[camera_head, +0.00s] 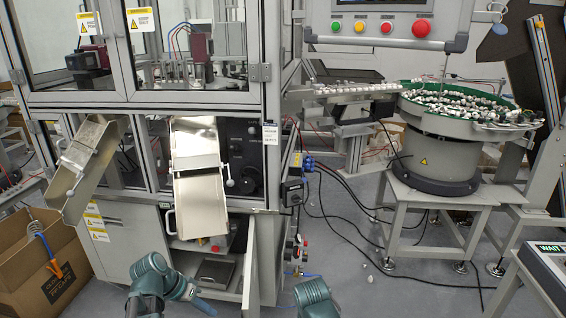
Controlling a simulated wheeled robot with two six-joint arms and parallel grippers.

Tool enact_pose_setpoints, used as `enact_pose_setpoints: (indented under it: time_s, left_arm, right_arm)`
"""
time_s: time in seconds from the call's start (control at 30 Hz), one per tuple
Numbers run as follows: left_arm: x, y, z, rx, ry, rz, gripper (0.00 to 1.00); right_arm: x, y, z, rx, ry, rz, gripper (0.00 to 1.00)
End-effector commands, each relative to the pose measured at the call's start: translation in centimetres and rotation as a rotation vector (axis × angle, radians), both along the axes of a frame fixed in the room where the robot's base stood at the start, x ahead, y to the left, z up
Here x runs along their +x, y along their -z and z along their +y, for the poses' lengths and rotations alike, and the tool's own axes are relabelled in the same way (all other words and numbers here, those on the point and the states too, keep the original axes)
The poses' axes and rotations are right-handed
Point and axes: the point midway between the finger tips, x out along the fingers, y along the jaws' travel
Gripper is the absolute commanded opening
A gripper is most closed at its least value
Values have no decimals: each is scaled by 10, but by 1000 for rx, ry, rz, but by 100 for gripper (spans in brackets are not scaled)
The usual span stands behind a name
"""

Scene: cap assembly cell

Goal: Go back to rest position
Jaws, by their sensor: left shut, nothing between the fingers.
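My left arm comes in at the bottom edge, left of centre, in front of the machine cabinet. Its teal and grey gripper (203,304) shows small near the bottom edge. It is shut and holds nothing. It is apart from the metal chutes above it. A teal and grey part of my right arm shows at the bottom centre, over the floor. My right gripper lies outside the picture.
The assembly machine (262,106) has two metal chutes (202,206) and an open lower cabinet door (250,285). A bowl feeder (440,150) full of caps stands at the right. A cardboard box (45,265) is at the lower left. Cables cross the open floor (370,290).

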Motion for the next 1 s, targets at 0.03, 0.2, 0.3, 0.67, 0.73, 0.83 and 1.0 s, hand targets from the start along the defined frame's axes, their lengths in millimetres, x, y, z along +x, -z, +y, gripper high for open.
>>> enact_pose_setpoints:
  time_s: [0.03,0.2,0.3,0.67,0.73,0.83,1.0]
  left_arm:
    - [-8,5,-26,36,29,41,0]
    - [-33,19,-84,187,70,158,0]
    - [-48,24,-111,284,83,200,0]
    - [-87,28,-165,540,85,216,0]
    - [-93,27,-172,579,82,208,0]
    - [-94,4,-173,596,73,205,0]
    - [-93,-29,-173,594,74,206,0]
  right_arm:
    - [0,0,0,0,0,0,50]
    - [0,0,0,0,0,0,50]
    - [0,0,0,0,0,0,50]
    - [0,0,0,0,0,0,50]
    - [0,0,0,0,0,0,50]
    - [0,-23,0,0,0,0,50]
    - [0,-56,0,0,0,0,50]
